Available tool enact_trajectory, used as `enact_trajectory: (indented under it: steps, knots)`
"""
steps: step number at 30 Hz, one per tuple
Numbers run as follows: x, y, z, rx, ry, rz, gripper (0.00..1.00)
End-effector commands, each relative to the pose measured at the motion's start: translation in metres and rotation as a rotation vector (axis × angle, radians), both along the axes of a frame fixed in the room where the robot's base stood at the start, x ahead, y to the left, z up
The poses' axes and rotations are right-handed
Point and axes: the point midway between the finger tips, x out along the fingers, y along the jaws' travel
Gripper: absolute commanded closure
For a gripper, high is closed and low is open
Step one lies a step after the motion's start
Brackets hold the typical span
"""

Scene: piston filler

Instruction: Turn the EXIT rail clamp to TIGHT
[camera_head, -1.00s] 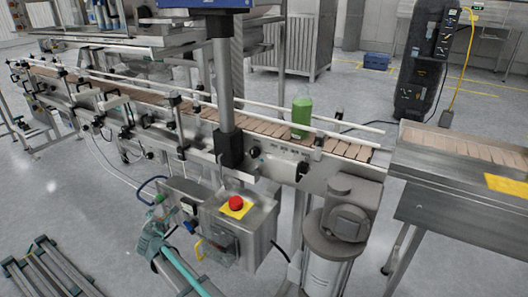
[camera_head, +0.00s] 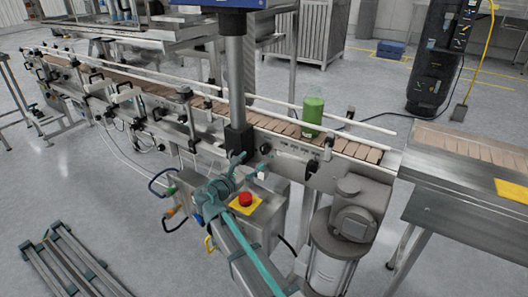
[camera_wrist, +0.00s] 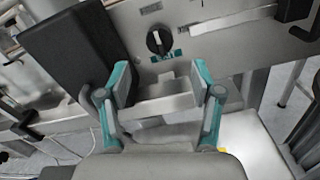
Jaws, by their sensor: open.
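In the head view my gripper (camera_head: 238,162) is in front of the conveyor side, left of the knob and near the black post clamp.
A black block (camera_wrist: 75,55) on the post stands close left of my fingers. A red button on a yellow plate (camera_head: 245,199) is below my gripper. A green bottle (camera_head: 313,117) stands on the conveyor belt. A motor (camera_head: 352,222) hangs at the conveyor's right end.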

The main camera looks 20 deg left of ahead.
Motion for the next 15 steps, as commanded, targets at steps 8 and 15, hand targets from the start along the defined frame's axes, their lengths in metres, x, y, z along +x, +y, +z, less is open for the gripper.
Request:
enact_trajectory:
  steps: [8, 15]
  knots:
    - [0.048, -0.013, -0.001, 0.000, 0.001, -0.001, 0.35]
    - [0.073, -0.020, 0.000, 0.001, 0.001, 0.001, 0.35]
